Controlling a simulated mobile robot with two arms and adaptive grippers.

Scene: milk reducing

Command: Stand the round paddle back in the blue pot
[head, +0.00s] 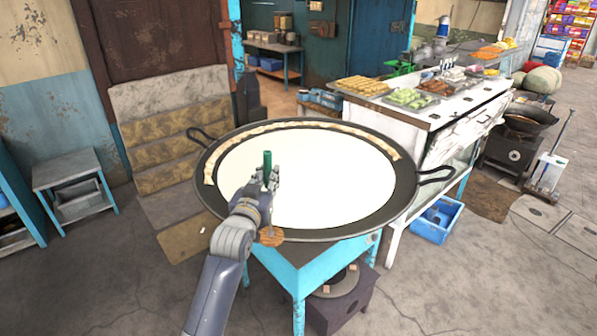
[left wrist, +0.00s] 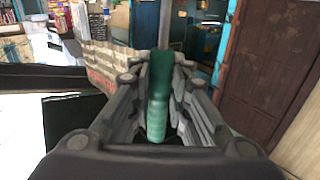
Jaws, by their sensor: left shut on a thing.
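My left gripper (head: 265,180) is over the front part of the wide pan (head: 404,185) of milk. It is shut on the green handle (head: 267,160) of the round paddle. The handle stands about upright between the fingers, and it also shows in the left wrist view (left wrist: 158,95). The paddle's round brown wooden disc (head: 271,237) shows below the gripper, beside my wrist, in front of the pan's near rim. Whether it touches the rim cannot be told. I cannot make out a blue pot for certain. My right gripper is not in view.
The pan sits on a blue stand (head: 300,268) above a dark burner (head: 345,295). A white counter (head: 440,115) with food trays stands at the right. A blue crate (head: 437,220) lies on the floor. A small table (head: 75,180) stands left. The floor at the front right is clear.

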